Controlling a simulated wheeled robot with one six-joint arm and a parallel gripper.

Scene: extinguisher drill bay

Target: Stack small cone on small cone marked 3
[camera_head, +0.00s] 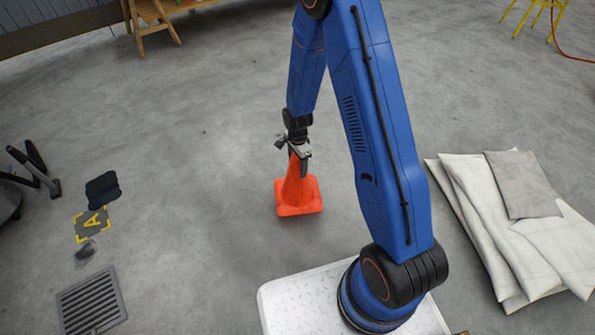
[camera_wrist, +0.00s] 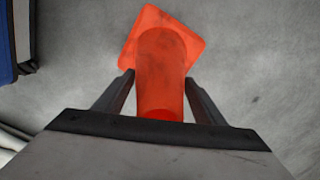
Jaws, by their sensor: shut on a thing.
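An orange cone (camera_head: 297,192) with a square base is in the middle of the head view, below my blue arm. My gripper (camera_head: 299,156) is shut on its upper part. In the wrist view the cone (camera_wrist: 162,60) lies between the two dark fingers of my gripper (camera_wrist: 160,92), its base pointing away from the camera. I cannot tell whether its base touches the floor. No second cone shows apart from this one, and I see no mark 3.
A yellow-framed floor mark with an A (camera_head: 92,224) and a floor grate (camera_head: 91,300) are at the left. Pale folded sheets (camera_head: 480,220) lie at the right. A wooden bench stand (camera_head: 150,22) is at the back left. The floor around the cone is clear.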

